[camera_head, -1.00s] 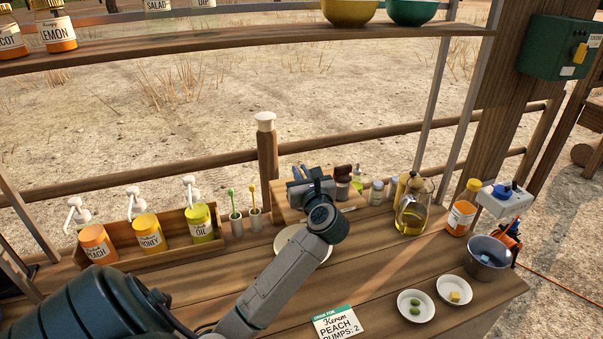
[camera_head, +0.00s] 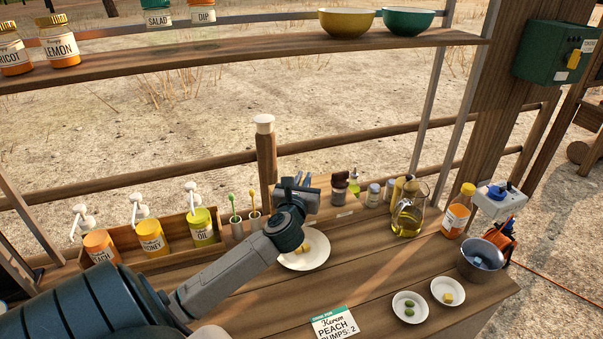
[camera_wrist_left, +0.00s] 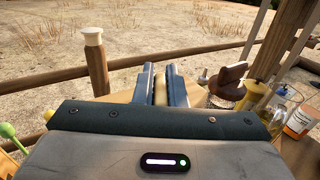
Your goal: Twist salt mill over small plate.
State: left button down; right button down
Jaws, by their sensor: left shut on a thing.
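My left gripper (camera_head: 303,181) reaches over the back of the counter, behind the plate. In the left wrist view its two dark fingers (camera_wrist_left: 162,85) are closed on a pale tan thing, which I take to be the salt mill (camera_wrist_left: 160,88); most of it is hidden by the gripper. A white plate (camera_head: 318,262) with small yellow pieces (camera_head: 306,248) lies in front of the gripper, partly covered by my arm. A dark brown mill (camera_head: 340,180) stands just right of the gripper and also shows in the left wrist view (camera_wrist_left: 229,82). My right gripper is not in view.
Small jars (camera_head: 373,195), an oil jug (camera_head: 408,217) and an orange bottle (camera_head: 457,212) stand to the right. Two small dishes (camera_head: 419,315) (camera_head: 460,301) and a metal bucket (camera_head: 482,264) are at front right. A pump-bottle rack (camera_head: 165,262) is at left.

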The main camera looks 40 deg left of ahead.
pick_arm(q)
jog(key=m+t+h+p, duration=0.1)
jog(key=m+h, duration=0.1)
jog(key=shift+r+h, duration=0.15)
jog(key=shift+h, duration=0.15)
jog(key=m+t+h+p, duration=0.1)
jog(key=h, duration=0.2)
jog(key=shift+d+m, duration=0.2)
jog(key=shift+m, duration=0.2)
jog(key=m+h, duration=0.2)
jog(key=h, duration=0.1)
jog(key=shift+w+d+f+b, duration=0.1)
jog(key=shift+d+f+b, duration=0.1)
jog(key=shift+f+b, duration=0.15)
jog(key=shift+d+r+m+h+b, duration=0.1)
jog(key=shift+m+h+b, duration=0.5)
jog(key=shift+h, duration=0.4)
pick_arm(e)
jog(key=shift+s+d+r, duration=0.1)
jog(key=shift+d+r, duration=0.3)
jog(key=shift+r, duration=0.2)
pick_arm(q)
jog(key=shift+r+h, duration=0.1)
jog(key=shift+h, duration=0.2)
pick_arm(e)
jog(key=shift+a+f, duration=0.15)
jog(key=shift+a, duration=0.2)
